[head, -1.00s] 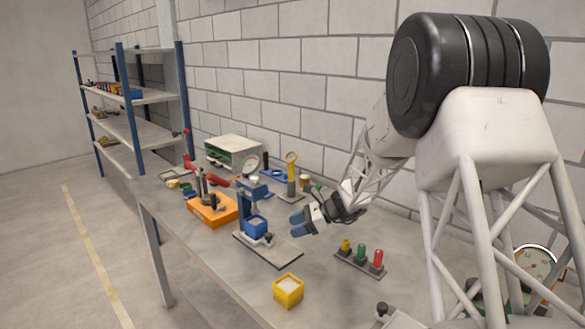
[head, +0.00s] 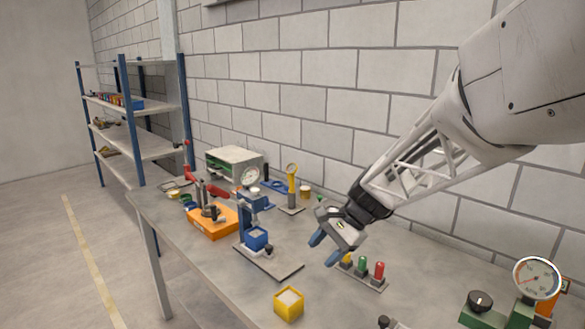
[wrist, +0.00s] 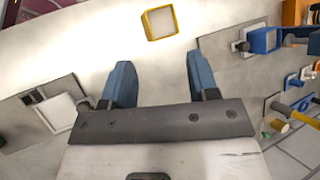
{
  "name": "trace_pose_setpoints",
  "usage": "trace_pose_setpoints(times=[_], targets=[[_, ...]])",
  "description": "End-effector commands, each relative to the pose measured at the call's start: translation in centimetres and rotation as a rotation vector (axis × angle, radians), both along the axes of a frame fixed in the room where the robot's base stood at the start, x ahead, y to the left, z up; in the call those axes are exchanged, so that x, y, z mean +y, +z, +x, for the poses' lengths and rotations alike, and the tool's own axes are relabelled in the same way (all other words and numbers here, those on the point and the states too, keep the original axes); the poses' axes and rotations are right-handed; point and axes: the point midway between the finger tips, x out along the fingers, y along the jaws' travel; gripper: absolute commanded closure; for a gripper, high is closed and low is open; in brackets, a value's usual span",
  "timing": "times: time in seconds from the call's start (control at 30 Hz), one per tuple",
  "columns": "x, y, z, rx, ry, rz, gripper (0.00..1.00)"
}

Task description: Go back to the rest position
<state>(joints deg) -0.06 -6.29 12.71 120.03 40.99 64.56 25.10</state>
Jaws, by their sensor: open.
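My gripper (head: 322,248) is in the air over the table, in front of the grey block wall. Its two blue fingers are apart with nothing between them, as the wrist view also shows (wrist: 160,80).
An orange fixture (head: 213,222) and a green-and-white cabinet (head: 236,165) stand farther back on the table (head: 195,268). A dial gauge (head: 537,278) on a green base is at the right. A yellow post (head: 292,178) stands near the wall. A shelf rack (head: 130,144) is beyond.

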Motion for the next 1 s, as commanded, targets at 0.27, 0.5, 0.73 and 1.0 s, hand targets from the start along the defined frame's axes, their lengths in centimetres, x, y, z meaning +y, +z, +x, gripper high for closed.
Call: trace_pose_setpoints(times=[0.27, 0.5, 0.73, 1.0], targets=[[-2.2, 1.8, -6.3, -0.128, 0.137, -0.130, 0.46], [-4.1, 2.6, -11.5, -0.232, 0.260, -0.248, 0.46], [-6.1, 3.0, -16.2, -0.324, 0.381, -0.363, 0.46], [-8.3, 3.0, -21.6, -0.422, 0.524, -0.501, 0.46]])
